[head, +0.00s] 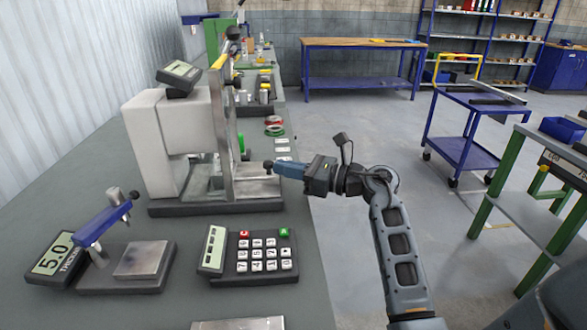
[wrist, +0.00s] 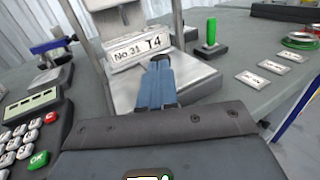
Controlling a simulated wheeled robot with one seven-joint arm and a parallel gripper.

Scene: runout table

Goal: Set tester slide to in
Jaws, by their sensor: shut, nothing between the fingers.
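The tester (head: 165,140) is a pale grey machine with a metal upright on a dark base, on the bench at left. A small black knob (head: 267,167) shows at the plate's right end. My gripper (head: 278,168) has its blue fingers shut and empty, with the tips at or very near the knob. I cannot tell whether they touch. In the wrist view my fingers (wrist: 160,66) point at the tester and hide the knob.
A keypad (head: 262,258) and a thickness gauge with a blue arm (head: 105,220) stand at the bench front. A green-handled lever (wrist: 210,35), labelled plates (wrist: 268,67) and coloured rings (head: 274,125) lie beyond. Open floor lies right of the bench; a blue trolley (head: 465,150) stands there.

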